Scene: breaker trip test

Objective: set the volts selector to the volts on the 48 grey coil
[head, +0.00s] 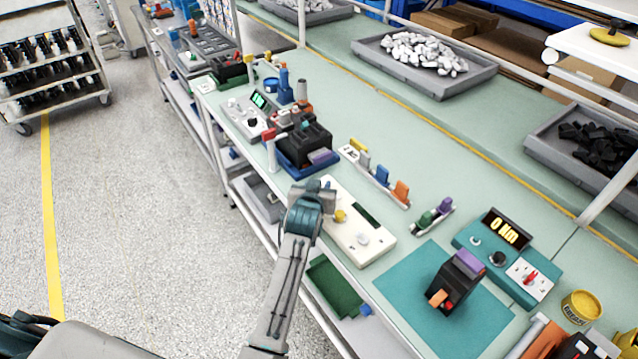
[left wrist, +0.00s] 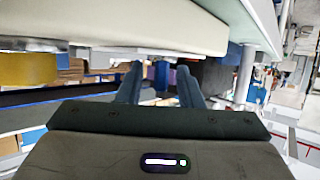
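A cream panel box (head: 350,232) with a yellow knob (head: 340,215), a pale knob (head: 363,239) and a dark display (head: 367,213) lies on the bench. I cannot read which knob is the volts selector. My left gripper (head: 322,188) is at the box's far left corner. In the left wrist view its two fingers (left wrist: 158,84) are apart with nothing between them, and a cream edge (left wrist: 120,22) spans the top. A strip (head: 374,177) holds grey, blue and orange pieces; no coil marking is readable. My right gripper is not in view.
A black breaker (head: 456,279) stands on a teal mat (head: 405,283), beside a teal box reading 0 Nm (head: 506,232). A black fixture (head: 304,145) and a meter with a green display (head: 258,101) stand beyond the panel. Grey trays (head: 430,75) line the back.

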